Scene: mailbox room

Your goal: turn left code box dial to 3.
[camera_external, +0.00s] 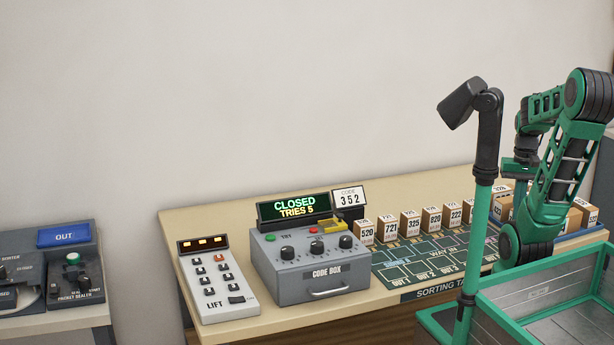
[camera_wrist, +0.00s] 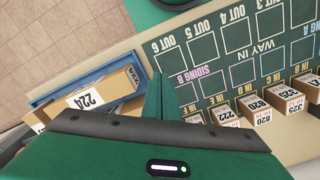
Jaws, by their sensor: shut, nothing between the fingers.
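The grey code box (camera_external: 322,285) stands on the table in the external view. Its left dial (camera_external: 287,252) is a black knob, leftmost of three on the top; its setting is too small to read. A middle dial (camera_external: 316,247) and a right dial (camera_external: 345,241) sit beside it. My gripper (camera_external: 520,168) is well to the right of the box, above the sorting table. Its fingers also show in the wrist view (camera_wrist: 159,98), shut and empty. The code box is not in the wrist view.
Several numbered parcels (camera_external: 410,223) stand in a row right of the box, behind the green sorting mat (camera_external: 420,262). A LIFT panel (camera_external: 215,283) stands left of the box. A blue tray (camera_wrist: 45,103) holds parcels below my gripper. The air above the box is clear.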

